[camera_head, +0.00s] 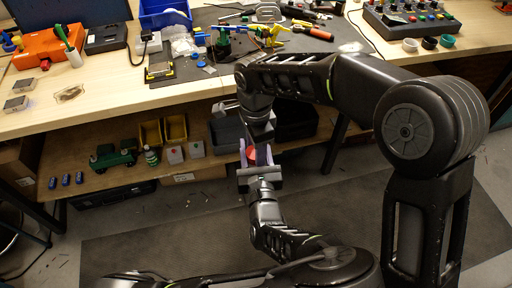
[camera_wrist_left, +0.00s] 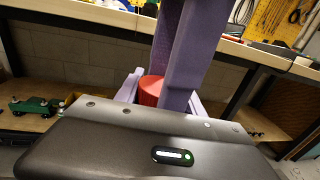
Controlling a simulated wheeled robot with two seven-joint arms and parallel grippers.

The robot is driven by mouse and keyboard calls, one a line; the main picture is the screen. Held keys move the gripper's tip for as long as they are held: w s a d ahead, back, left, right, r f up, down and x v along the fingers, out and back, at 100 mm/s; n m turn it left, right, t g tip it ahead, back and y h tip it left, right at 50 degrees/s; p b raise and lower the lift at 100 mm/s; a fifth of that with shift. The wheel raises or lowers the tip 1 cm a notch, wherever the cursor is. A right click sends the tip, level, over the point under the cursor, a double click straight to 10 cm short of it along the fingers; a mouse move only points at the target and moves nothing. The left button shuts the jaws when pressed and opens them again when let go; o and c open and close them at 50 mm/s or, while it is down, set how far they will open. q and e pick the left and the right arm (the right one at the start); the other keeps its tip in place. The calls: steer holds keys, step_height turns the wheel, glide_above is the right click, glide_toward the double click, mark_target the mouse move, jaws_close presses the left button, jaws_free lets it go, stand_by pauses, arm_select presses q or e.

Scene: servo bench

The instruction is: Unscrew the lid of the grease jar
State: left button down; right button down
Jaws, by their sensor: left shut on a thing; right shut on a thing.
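The grease jar shows only as a small red round part (camera_head: 251,154), held in the air in front of the bench; it also shows in the left wrist view (camera_wrist_left: 150,90). My left gripper (camera_head: 257,153) comes up from below, with its purple fingers shut around the jar. My right gripper (camera_head: 258,138) points down from above, close over the jar, and is shut on its top, the lid. Its fingertips are mostly hidden behind its own wrist. The seam between lid and jar is hidden, so I cannot tell whether they are apart.
The bench top (camera_head: 110,97) behind carries a blue bin (camera_head: 165,15), an orange box (camera_head: 48,47), a button panel (camera_head: 410,18) and several tools. A lower shelf (camera_head: 110,180) holds yellow bins and a green toy-like vehicle (camera_head: 113,157). Open floor lies around my arms.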

stand_by(0.4)
steer(key=c, duration=0.7)
jaws_free()
steer(key=shift+r, duration=2.3)
steer(key=shift+c, duration=0.3)
step_height(320, 180, up, 3)
steer(key=m, duration=0.5)
steer(key=shift+r+m, duration=0.2)
steer(key=shift+m, duration=0.1)
steer(key=shift+f, duration=0.1)
